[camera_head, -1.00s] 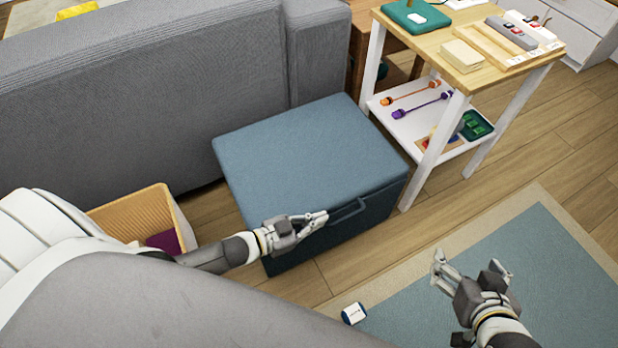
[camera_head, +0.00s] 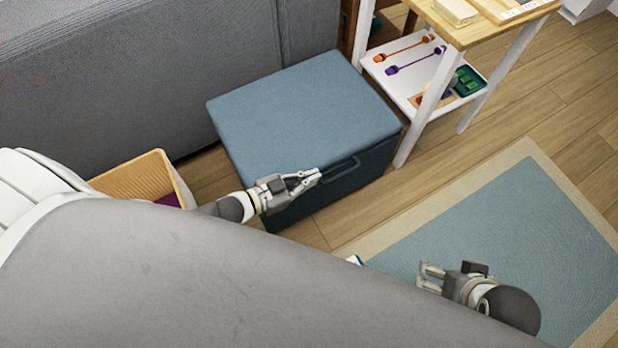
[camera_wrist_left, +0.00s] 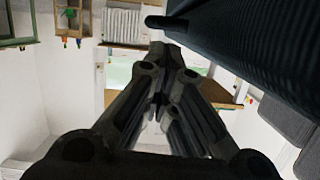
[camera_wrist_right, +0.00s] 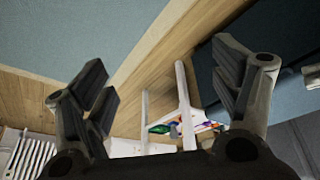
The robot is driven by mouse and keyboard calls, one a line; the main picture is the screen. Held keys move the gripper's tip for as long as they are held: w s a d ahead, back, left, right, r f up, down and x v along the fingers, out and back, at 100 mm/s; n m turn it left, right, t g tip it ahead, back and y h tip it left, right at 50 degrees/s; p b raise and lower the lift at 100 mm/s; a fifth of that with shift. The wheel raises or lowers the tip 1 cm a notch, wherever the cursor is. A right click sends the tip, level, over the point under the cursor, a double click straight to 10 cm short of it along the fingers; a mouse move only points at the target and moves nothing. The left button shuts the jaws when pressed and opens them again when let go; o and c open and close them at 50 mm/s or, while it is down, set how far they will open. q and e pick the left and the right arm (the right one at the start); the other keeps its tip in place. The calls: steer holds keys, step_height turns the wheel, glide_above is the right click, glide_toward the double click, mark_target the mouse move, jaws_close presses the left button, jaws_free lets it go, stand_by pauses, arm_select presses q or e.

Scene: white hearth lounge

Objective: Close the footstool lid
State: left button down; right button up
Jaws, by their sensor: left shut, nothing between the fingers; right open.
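The blue footstool (camera_head: 365,180) stands on the floor against the grey sofa. Its lid (camera_head: 300,110) lies flat across the top in the head view, with no clear gap visible. A bar handle (camera_head: 342,171) is on its front side. My left gripper (camera_head: 314,178) is shut and empty at the footstool's front upper edge, close to the handle's left end; contact cannot be told. In the left wrist view, the dark footstool side (camera_wrist_left: 250,50) fills the upper right beside the shut fingers (camera_wrist_left: 160,98). My right gripper (camera_head: 424,277) is open and empty over the rug.
A wooden-topped side table (camera_head: 480,25) with a white lower shelf stands right of the footstool. A yellow-brown bin (camera_head: 140,178) is at its left. A small white and blue item (camera_head: 355,260) is mostly hidden by my body. The blue rug (camera_head: 520,220) is otherwise clear.

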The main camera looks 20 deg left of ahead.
arm_select(q)
steer(key=r+p+v, duration=0.1)
steer(key=p+v, duration=0.1)
steer(key=v, duration=0.9)
steer(key=shift+w+r+p, duration=0.15)
steer(key=shift+r+p, duration=0.15)
steer(key=shift+r, duration=0.05)
arm_select(e)
steer(key=shift+g, duration=0.4)
step_height(320, 180, down, 5)
steer(key=shift+s+a+r, duration=0.1)
steer(key=shift+a, duration=0.05)
arm_select(q)
steer(key=shift+d, duration=0.15)
